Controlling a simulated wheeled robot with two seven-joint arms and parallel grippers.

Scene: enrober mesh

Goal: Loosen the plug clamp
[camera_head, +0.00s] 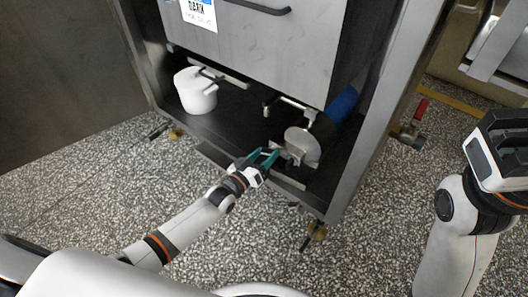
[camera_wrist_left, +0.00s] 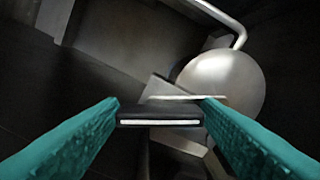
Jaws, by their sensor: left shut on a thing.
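The plug clamp shows in the head view as a round silver cap with metal lugs (camera_head: 303,147), low in the open cabinet, at the near end of a pipe. In the left wrist view the pale round cap (camera_wrist_left: 228,78) is behind the right finger. My left gripper (camera_head: 268,158) reaches in from the left and is shut on a small dark piece with a light front edge (camera_wrist_left: 160,115), next to the cap. It seems to be the clamp's wing or handle. My right gripper (camera_head: 500,150) is raised at the right, away from the clamp; its fingertips are not clear.
A white lidded pot (camera_head: 196,92) stands on the cabinet floor at left. A bent metal handle (camera_head: 290,102) and a blue cylinder (camera_head: 342,103) are close above the cap. The cabinet's right post (camera_head: 372,130) stands beside it. A red-handled valve (camera_head: 415,118) is outside. The speckled floor in front is clear.

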